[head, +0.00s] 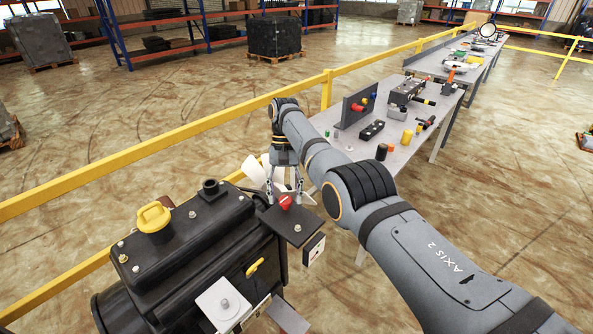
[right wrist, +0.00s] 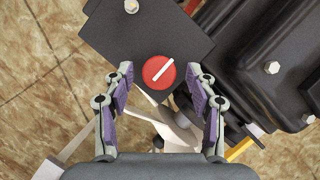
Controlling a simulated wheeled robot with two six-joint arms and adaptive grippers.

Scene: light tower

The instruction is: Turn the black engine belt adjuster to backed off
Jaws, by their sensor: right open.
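The black engine (head: 185,245) stands at lower left in the head view. A dark plate (head: 303,231) on its right side carries a round red knob (head: 285,202). In the right wrist view the knob (right wrist: 158,72) has a white bar slanting from lower left to upper right. No readable label marks it as the belt adjuster. My right gripper (head: 284,190) is open just above the knob. In the right wrist view its purple-padded fingertips (right wrist: 160,75) are on either side of the knob, with gaps at both sides. My left gripper is not in view.
A white fan (head: 262,177) is close behind the gripper. The engine top has a yellow cap (head: 154,217) and a black filler neck (head: 211,188). A yellow handle (head: 255,267) is on its side. A yellow rail (head: 230,115) runs behind, and a grey table (head: 335,120) with parts stands beyond.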

